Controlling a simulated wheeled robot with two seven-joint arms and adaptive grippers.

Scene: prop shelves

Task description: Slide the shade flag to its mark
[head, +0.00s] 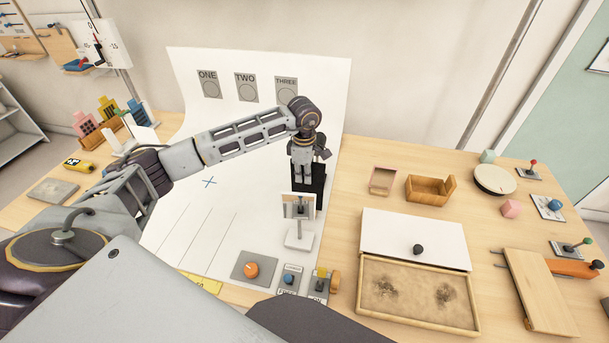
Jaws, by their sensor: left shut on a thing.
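The shade flag (321,186) appears to be the upright black panel near the right edge of the white backdrop sheet. My left gripper (301,176) reaches down from above and is shut on it; the hand hides part of the panel, and the exact contact is hard to see. A blue cross mark (210,182) is drawn on the sheet, well to the left of the flag. Thin lines (205,240) are also drawn on the sheet, nearer to me. I cannot tell which is the flag's mark. My right gripper is not in view.
A white stand with a small framed picture (299,208) stands just in front of the flag. An orange button (251,270) and switch boxes (290,280) sit at the near edge. A sand tray (418,318) and small wooden boxes (430,190) are to the right. The sheet's middle is clear.

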